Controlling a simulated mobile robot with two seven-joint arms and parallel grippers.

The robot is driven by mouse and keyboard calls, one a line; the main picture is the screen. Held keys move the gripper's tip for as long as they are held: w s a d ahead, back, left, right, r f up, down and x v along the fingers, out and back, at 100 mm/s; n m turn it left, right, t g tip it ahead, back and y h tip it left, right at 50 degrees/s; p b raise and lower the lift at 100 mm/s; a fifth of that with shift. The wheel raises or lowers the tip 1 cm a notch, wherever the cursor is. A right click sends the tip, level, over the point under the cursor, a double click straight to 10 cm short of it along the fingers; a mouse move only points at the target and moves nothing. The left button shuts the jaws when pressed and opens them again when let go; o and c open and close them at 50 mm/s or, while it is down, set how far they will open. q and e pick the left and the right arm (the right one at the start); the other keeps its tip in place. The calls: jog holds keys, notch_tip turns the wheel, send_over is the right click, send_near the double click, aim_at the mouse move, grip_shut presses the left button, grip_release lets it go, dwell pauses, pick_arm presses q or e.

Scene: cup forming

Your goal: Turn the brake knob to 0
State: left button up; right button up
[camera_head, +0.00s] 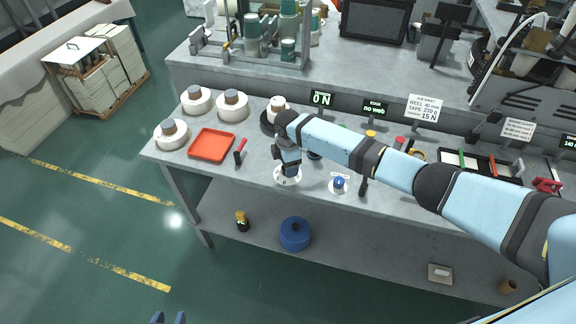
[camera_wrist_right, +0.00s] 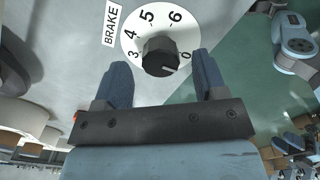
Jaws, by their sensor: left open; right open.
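The brake knob (camera_wrist_right: 158,58) is black and round, on a white dial (camera_wrist_right: 131,44) with a BRAKE label in the right wrist view. A short pale mark on the knob points right and slightly down, close to the 0. My right gripper (camera_wrist_right: 161,63) is open, one finger on each side of the knob; I cannot tell whether they touch it. In the head view the white dial (camera_head: 281,181) shows under my right gripper, which hides the knob. My left gripper (camera_head: 169,318) is open at the bottom edge, showing only its fingertips, far from the bench.
A second dial with a blue knob (camera_head: 339,183) lies right of the brake dial. An orange tray (camera_head: 212,145), a red-handled tool (camera_head: 240,151) and white rolls (camera_head: 196,99) lie to the left. A display (camera_head: 322,98) reads 0 N. A blue pot (camera_head: 295,233) stands below.

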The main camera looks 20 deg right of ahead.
notch_tip(320, 180, up, 12)
jog(key=b, duration=0.1)
jog(key=shift+r, duration=0.2)
dwell(0.3)
jog(key=s+a+f+m+t+y, duration=0.2)
jog(key=s+a+f+m, duration=0.15)
jog(key=s+f, duration=0.45)
jog(key=s+a+f+m+t+y, duration=0.25)
jog(key=s+a+f, duration=0.25)
jog(key=s+f, duration=0.25)
jog(key=s+d+m+t, duration=0.3)
jog(key=s+d+m, duration=0.1)
jog(key=s, duration=0.5)
jog(key=s+d+m+t+h, duration=0.1)
jog(key=s+d+m+t, duration=0.2)
jog(key=s, duration=0.7)
jog(key=shift+s+d+r+m+p, duration=0.15)
jog(key=shift+d+r+m+p, duration=0.25)
jog(key=shift+d+m, duration=0.6)
jog(key=shift+a+t, duration=0.15)
jog(key=shift+t, duration=0.1)
